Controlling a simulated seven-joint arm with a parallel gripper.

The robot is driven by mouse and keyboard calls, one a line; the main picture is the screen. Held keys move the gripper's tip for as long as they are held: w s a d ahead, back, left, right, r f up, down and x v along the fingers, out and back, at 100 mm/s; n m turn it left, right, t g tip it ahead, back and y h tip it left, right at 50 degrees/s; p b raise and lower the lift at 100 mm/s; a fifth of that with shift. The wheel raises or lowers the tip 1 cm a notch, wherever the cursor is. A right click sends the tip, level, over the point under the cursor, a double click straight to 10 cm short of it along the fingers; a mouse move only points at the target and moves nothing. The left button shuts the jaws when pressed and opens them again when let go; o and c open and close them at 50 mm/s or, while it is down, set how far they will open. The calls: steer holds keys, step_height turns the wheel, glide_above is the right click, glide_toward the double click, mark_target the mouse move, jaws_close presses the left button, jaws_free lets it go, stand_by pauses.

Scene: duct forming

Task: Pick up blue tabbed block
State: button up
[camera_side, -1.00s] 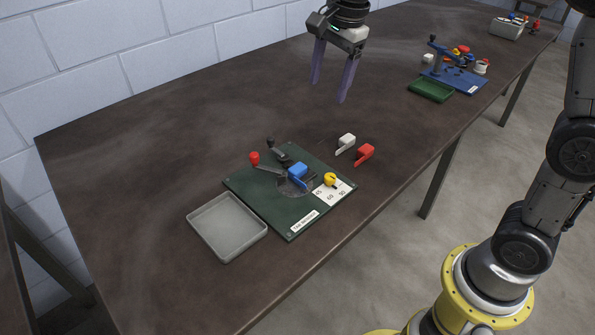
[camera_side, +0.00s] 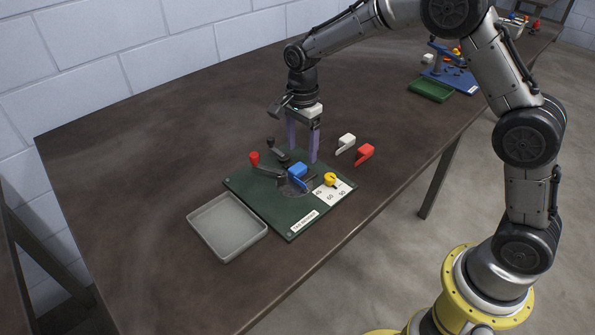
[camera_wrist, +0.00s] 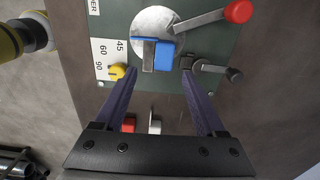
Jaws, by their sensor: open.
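The blue tabbed block (camera_side: 298,172) sits on the round metal disc of the green forming board (camera_side: 300,222). In the wrist view the blue block (camera_wrist: 164,54) lies ahead of the fingertips, next to a grey upright piece. My gripper (camera_side: 302,155) is open and empty, with its two purple fingers pointing down at the back edge of the board, behind the block. In the wrist view the fingertips of my gripper (camera_wrist: 158,72) are spread wide to either side of the block's line. No contact with the block shows.
A red-knobbed lever (camera_side: 255,159), a black-knobbed lever (camera_side: 271,142) and a yellow knob (camera_side: 330,180) stand around the block. A white tabbed block (camera_side: 347,140) and red tabbed block (camera_side: 365,152) lie right of my gripper. A grey tray (camera_side: 228,228) is at front left, empty.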

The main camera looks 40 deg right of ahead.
mark_target(299, 166)
steer(key=shift+w+f, duration=0.15)
steer(key=shift+f, duration=1.25)
steer(key=shift+w+f, duration=0.1)
steer(key=shift+f, duration=1.25)
jaws_close()
